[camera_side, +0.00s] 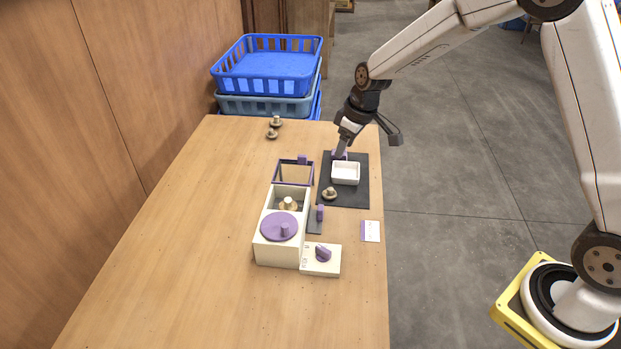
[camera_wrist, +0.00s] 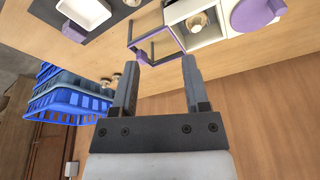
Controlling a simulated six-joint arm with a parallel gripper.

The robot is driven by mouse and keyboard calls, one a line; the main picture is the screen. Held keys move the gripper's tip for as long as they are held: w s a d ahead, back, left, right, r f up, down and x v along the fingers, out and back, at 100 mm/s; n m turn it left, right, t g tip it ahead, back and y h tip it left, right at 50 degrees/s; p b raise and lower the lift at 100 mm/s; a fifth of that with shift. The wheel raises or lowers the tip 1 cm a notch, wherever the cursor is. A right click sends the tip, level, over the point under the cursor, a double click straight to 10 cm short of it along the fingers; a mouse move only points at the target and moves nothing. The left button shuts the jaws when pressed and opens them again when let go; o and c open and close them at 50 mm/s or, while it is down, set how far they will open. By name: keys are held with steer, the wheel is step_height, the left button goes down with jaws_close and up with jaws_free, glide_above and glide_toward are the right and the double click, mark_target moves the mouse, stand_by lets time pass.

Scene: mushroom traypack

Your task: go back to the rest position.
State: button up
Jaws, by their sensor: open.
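My gripper (camera_side: 341,153) is above the far end of the dark mat (camera_side: 353,195), close to the white tray (camera_side: 346,180). In the wrist view my gripper (camera_wrist: 162,62) has its two fingers apart with nothing between them. The white tray also shows at the top left of the wrist view (camera_wrist: 84,12). One mushroom (camera_side: 329,193) lies on the mat beside the tray. Another mushroom (camera_side: 288,203) sits in the open compartment of the cream box (camera_side: 277,252). Two more mushrooms (camera_side: 275,121) lie near the table's far edge.
The cream box has a purple round lid (camera_side: 279,227) and a purple-framed flap (camera_side: 294,173) standing open. A cream block with a purple knob (camera_side: 321,258) is at its front right. Blue crates (camera_side: 267,66) are stacked beyond the table (camera_side: 180,270). The table's left side is clear.

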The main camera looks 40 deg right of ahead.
steer(key=s+a+m+h, duration=0.1)
steer(key=s+m, duration=0.3)
steer(key=s, duration=1.8)
steer(key=shift+a+r, duration=0.15)
steer(key=shift+a, duration=0.05)
